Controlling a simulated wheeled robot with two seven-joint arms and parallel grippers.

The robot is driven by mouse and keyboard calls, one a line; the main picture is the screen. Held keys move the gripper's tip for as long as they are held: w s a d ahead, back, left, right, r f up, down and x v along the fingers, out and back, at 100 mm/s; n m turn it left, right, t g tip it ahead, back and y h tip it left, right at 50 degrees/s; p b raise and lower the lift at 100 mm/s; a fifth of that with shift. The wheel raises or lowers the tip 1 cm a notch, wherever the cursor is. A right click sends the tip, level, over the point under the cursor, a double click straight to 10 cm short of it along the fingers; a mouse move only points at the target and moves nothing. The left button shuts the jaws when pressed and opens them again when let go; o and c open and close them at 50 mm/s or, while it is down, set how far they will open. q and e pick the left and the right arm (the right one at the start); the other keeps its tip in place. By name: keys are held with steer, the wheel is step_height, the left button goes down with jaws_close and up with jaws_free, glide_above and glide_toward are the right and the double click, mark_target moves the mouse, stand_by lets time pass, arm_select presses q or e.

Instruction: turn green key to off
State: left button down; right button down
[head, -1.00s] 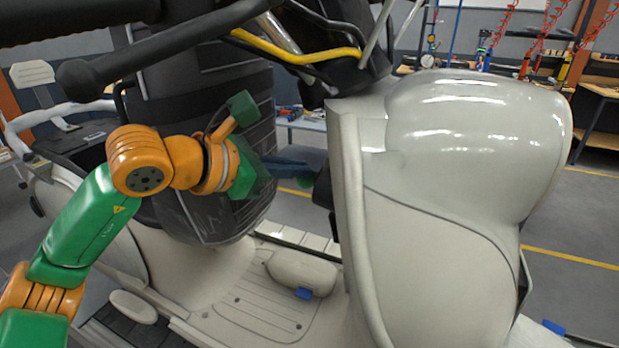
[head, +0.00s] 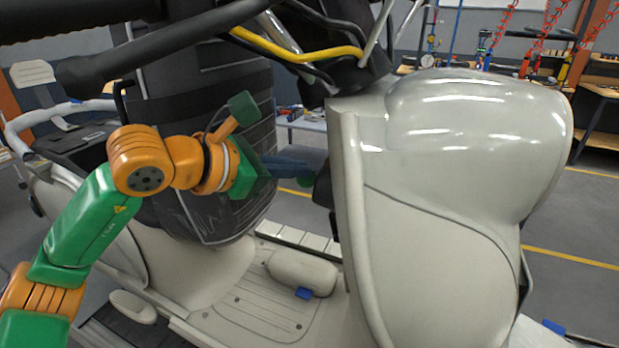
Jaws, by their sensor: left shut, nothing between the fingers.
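The green key (head: 306,182) shows as a small green shape in front of a dark housing (head: 322,186) on the inner side of the scooter's front panel. My left gripper (head: 296,169) reaches in from the left with its blue fingers pointing right. The fingers are shut with nothing between them, and their tips are right beside the key. I cannot tell whether they touch it. The key's exact turn angle is too small to read. My right gripper is not in view.
The beige scooter body (head: 440,240) fills the right and lower middle. A dark seat-like part (head: 205,100) stands behind my left arm. Black handlebars and a yellow cable (head: 290,52) hang above. A workbench (head: 600,90) stands far right.

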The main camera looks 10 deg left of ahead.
arm_select(q)
steer(key=shift+s+f+b, duration=0.2)
steer(key=shift+f+b, duration=0.35)
steer(key=shift+f, duration=0.2)
stand_by(1.3)
steer(key=r+v, duration=0.1)
steer(key=v, duration=0.7)
stand_by(0.6)
steer(key=shift+w, duration=0.2)
